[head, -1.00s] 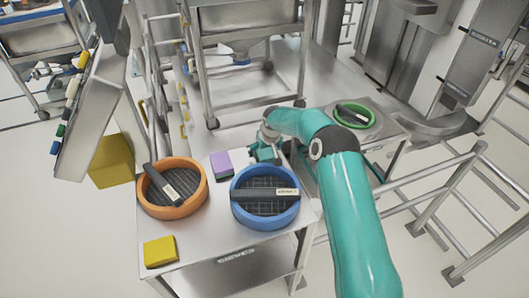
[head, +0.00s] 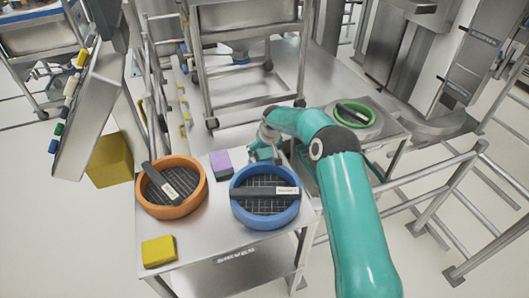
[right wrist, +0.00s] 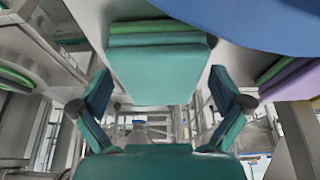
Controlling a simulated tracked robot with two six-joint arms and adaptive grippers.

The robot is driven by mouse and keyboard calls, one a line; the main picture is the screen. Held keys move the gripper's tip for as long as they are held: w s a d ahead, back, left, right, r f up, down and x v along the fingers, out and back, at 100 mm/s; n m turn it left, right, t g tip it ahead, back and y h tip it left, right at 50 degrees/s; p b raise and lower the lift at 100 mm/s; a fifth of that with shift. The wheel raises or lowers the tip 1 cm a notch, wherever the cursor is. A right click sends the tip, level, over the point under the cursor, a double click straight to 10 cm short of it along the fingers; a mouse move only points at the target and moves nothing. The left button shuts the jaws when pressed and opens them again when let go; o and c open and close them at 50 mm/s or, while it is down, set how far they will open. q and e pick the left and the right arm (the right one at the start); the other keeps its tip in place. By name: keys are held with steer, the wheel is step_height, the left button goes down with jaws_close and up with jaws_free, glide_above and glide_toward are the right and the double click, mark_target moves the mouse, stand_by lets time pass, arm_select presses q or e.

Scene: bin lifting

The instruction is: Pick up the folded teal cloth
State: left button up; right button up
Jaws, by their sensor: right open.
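The folded teal cloth (right wrist: 158,68) shows large in the right wrist view, its layered folds at the top edge. My right gripper (right wrist: 160,100) is open, with one finger on each side of the cloth's near part. No contact between fingers and cloth can be made out. In the head view my right gripper (head: 266,148) is at the table's back right, just behind the blue sieve (head: 265,222). There the cloth is hard to tell from the teal gripper. My left gripper is not in view.
A purple folded stack (head: 220,162) lies left of my right gripper. An orange sieve (head: 190,206) and a yellow folded cloth (head: 159,251) are on the left of the steel table (head: 205,235). A green sieve (head: 354,113) stands further right. A rack stands behind the table.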

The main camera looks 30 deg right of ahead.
steer(key=shift+c, duration=0.3)
steer(key=c, duration=1.1)
steer(key=shift+r, duration=0.1)
steer(key=shift+c, duration=0.2)
steer(key=shift+r+p, duration=0.25)
steer(key=shift+p, duration=0.25)
step_height(320, 180, up, 20)
steer(key=o, duration=0.4)
steer(key=shift+c, duration=1.6)
steer(key=shift+a, duration=0.15)
